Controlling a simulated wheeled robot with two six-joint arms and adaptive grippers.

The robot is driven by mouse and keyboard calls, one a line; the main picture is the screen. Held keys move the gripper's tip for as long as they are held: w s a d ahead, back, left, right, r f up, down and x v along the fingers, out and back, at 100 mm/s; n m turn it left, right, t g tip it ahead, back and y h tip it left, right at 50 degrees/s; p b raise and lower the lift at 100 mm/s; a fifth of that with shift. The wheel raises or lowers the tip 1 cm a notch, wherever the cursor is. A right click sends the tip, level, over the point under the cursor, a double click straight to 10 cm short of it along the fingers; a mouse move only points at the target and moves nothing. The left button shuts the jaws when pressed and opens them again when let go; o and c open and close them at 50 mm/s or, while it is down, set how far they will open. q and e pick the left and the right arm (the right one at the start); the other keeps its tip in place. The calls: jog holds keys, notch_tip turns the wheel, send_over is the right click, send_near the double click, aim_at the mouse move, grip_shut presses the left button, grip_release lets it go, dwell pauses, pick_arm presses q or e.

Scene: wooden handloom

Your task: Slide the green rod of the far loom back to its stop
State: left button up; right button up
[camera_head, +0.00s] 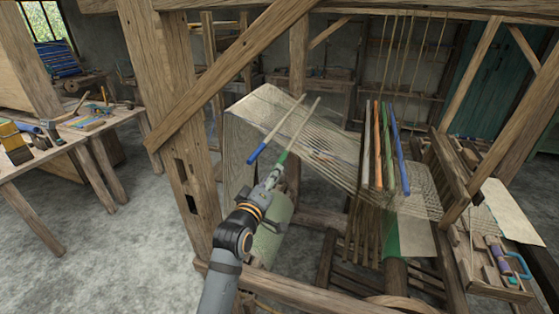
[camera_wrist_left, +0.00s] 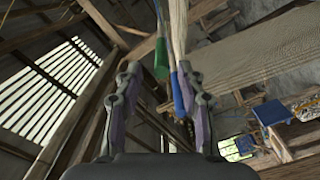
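A pale rod with a green end (camera_head: 282,158) lies slanted by the sheet of warp threads (camera_head: 262,110). A pale rod with a blue end (camera_head: 257,152) lies to its left. My left gripper (camera_head: 270,182) is just below the green end in the head view. In the left wrist view, its two fingers (camera_wrist_left: 160,95) are apart. The green end (camera_wrist_left: 161,58) and blue end (camera_wrist_left: 180,92) appear between them, with no visible finger contact. Whether the green end is within the grasp is unclear. My right gripper is out of view.
Orange, green and blue bars (camera_head: 389,150) stand to the right on the loom. A workbench (camera_head: 75,135) with tools is at left; a side tray (camera_head: 500,285) is at right.

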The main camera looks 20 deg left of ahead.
aim_at(280, 163)
pick_arm(q)
jog(key=w+p, duration=0.1)
jog(key=w, duration=0.5)
jog(key=shift+w+p, duration=0.4)
jog(key=shift+w, duration=0.35)
grip_shut()
